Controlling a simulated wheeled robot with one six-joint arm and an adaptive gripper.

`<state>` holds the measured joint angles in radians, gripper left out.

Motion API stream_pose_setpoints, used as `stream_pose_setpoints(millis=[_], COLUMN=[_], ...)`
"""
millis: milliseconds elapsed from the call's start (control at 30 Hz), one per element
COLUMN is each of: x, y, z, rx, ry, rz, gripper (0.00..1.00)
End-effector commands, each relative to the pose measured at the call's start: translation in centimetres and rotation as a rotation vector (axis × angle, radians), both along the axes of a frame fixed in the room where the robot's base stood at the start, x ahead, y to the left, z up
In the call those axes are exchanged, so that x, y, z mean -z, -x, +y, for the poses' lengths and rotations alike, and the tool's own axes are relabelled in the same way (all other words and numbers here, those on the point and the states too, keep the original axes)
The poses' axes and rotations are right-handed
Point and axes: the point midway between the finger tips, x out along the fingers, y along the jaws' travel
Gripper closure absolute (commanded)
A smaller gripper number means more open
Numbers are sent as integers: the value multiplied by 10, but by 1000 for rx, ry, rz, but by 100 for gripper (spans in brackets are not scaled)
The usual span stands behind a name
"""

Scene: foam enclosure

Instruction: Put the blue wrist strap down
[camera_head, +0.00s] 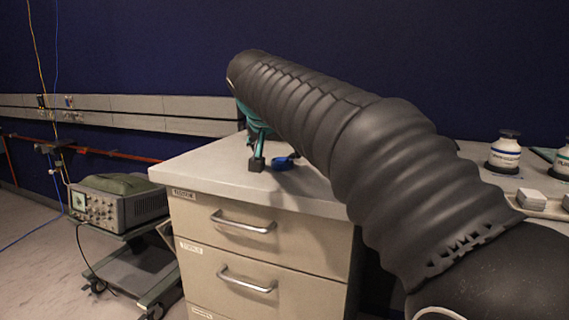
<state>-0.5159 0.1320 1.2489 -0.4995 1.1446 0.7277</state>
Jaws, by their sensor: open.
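The blue wrist strap (281,163) lies on the light worktop (200,165) above the drawer cabinet. It looks like a small blue loop, and its right part is close to my dark arm in the picture. My gripper (259,163) is teal with dark fingertips and points down at the worktop just left of the strap. It is open. My sleeved arm hides part of the gripper and the worktop behind it. I cannot tell whether a fingertip touches the strap.
The drawer cabinet (255,260) has metal handles. At left, an instrument (120,200) sits on a green cart. At right, a white bottle (505,153) and pale blocks (532,199) stand on the worktop. The worktop left of my gripper is clear.

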Motion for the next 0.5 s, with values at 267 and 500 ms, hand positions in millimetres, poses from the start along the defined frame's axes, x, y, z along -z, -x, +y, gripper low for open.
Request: stream_pose_setpoints(millis=[267,500], x=[18,33], y=[-26,-39], z=[-6,-8], rx=[4,2], ry=[0,-1], rz=[2,1], gripper=[18,18])
